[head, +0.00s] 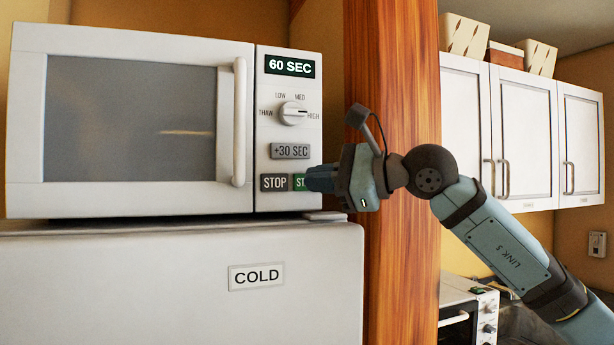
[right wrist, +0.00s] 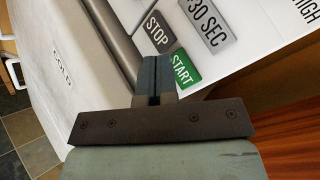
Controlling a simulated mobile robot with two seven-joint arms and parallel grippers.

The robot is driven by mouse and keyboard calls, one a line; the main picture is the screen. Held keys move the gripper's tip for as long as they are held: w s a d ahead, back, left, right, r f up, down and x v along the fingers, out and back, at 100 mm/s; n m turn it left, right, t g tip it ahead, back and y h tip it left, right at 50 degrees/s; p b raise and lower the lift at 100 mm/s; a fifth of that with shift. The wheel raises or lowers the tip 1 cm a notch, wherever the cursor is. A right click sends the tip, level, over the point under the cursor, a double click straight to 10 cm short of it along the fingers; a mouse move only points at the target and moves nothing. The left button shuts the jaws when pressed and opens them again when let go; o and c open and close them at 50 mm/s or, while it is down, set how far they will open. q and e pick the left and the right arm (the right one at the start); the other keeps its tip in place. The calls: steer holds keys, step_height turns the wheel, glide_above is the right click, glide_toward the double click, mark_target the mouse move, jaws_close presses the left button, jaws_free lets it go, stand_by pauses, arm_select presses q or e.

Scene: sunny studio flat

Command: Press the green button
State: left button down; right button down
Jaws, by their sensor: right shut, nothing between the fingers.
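The green START button (head: 298,182) is on the lower right of the microwave's control panel, beside the dark STOP button (head: 273,183). In the head view my right gripper (head: 312,180) covers its right part. The right wrist view shows the green button (right wrist: 184,68) just right of the shut fingertips of my right gripper (right wrist: 154,62). The fingers hold nothing. The tips are at or very close to the panel; I cannot tell whether they touch the button. The microwave (head: 130,42) has its door closed and its display (head: 290,66) reads 60 SEC. My left gripper is not in view.
The microwave stands on a white fridge (head: 150,285) labelled COLD. A wooden post (head: 400,250) stands right of it, behind my right gripper. A +30 SEC button (head: 291,151) and a dial (head: 293,113) are above the green button. White cabinets (head: 525,130) hang at the right.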

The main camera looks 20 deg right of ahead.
steer(key=shift+w, duration=0.4)
stand_by(0.8)
stand_by(0.8)
steer(key=shift+w, duration=0.1)
steer(key=shift+w, duration=0.35)
